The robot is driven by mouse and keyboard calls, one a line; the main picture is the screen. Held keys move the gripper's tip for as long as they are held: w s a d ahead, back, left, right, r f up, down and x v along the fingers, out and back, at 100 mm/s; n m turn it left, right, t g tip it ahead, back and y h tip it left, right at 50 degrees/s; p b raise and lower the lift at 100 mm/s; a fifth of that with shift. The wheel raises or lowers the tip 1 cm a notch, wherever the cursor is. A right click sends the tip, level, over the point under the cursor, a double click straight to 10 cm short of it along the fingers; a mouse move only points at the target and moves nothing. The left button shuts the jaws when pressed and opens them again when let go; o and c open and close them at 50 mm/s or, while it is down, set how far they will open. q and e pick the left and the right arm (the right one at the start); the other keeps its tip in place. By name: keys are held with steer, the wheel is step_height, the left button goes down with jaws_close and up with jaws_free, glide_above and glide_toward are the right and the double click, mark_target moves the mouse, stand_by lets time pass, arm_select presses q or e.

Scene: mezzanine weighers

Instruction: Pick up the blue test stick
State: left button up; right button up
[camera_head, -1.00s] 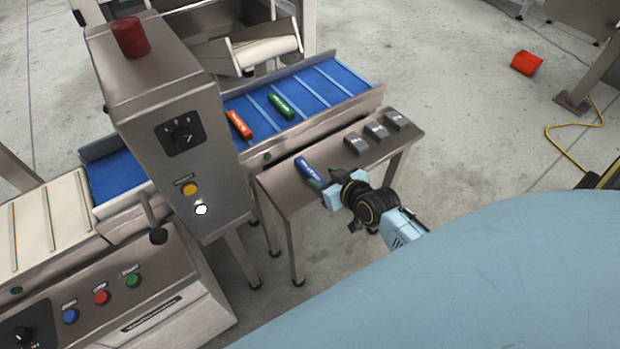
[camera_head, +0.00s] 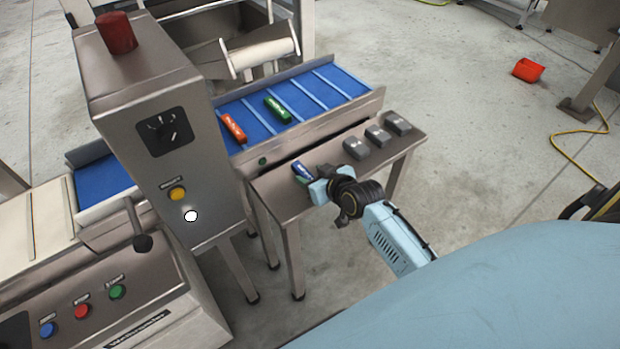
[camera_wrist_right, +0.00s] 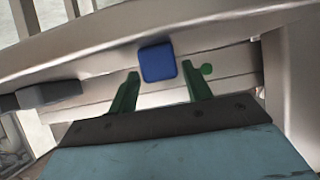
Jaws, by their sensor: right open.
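The blue test stick (camera_head: 301,168) lies on the small steel side table (camera_head: 277,198), partly hidden by my right gripper (camera_head: 308,177). In the right wrist view the stick shows as a blue squarish end (camera_wrist_right: 157,62). The two green fingers of my right gripper (camera_wrist_right: 161,84) stand apart on either side of it, with the stick slightly beyond their tips. The gripper is open and I see no grip on the stick. My left gripper is not in view.
Several grey weights (camera_head: 377,136) stand on the table right of the gripper. Behind it runs a blue conveyor (camera_head: 329,89) with an orange stick (camera_head: 233,128) and a green stick (camera_head: 278,109). A steel control box (camera_head: 157,125) rises at left.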

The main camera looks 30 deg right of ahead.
steer(key=shift+f, duration=0.45)
steer(key=c, duration=1.1)
jaws_close()
steer(key=shift+r, duration=0.1)
